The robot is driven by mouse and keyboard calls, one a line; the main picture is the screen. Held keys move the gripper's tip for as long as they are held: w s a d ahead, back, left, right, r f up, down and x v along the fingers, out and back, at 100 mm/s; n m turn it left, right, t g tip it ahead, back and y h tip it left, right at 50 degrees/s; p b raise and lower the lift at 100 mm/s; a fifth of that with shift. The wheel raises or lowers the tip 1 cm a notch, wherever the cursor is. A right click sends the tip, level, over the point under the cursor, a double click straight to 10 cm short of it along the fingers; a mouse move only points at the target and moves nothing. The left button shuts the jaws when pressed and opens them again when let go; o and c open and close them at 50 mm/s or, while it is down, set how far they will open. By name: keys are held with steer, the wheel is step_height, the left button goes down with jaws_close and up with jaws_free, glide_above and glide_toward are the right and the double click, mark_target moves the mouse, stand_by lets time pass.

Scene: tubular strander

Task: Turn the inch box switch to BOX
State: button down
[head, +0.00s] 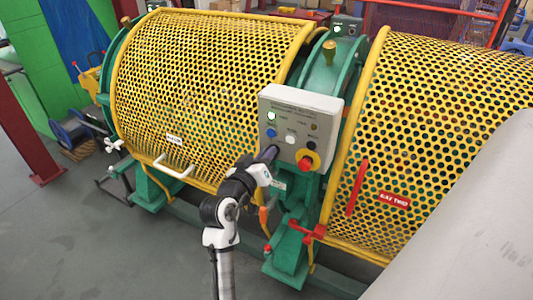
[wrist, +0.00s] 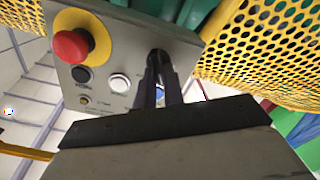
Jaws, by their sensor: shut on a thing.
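The inch box (head: 297,98) is a light grey control box between the two yellow mesh guards. In the wrist view the box face (wrist: 128,48) is turned round. My gripper (head: 270,151) is at the lower left of the face. In the wrist view its dark fingers (wrist: 159,72) are closed on a dark switch knob (wrist: 157,55) at the end of the face. The knob's pointer and labels are hidden, so its setting cannot be read. A red mushroom button (head: 305,163) on a yellow ring sits at the lower right; it also shows in the wrist view (wrist: 71,46).
A blue button (head: 271,132), a white button (head: 291,139) and a black button (head: 312,145) sit above the gripper. A lamp (head: 271,115) glows green. A white handle (head: 174,168) is on the left guard (head: 200,80). The right guard (head: 440,110) is close.

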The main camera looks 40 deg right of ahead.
stand_by(0.3)
steer(key=c, duration=1.5)
jaws_free()
steer(key=shift+a, duration=0.1)
steer(key=b+v, duration=0.4)
steer(key=v, duration=0.9)
steer(key=shift+s+a, duration=0.2)
steer(key=shift+a, duration=0.1)
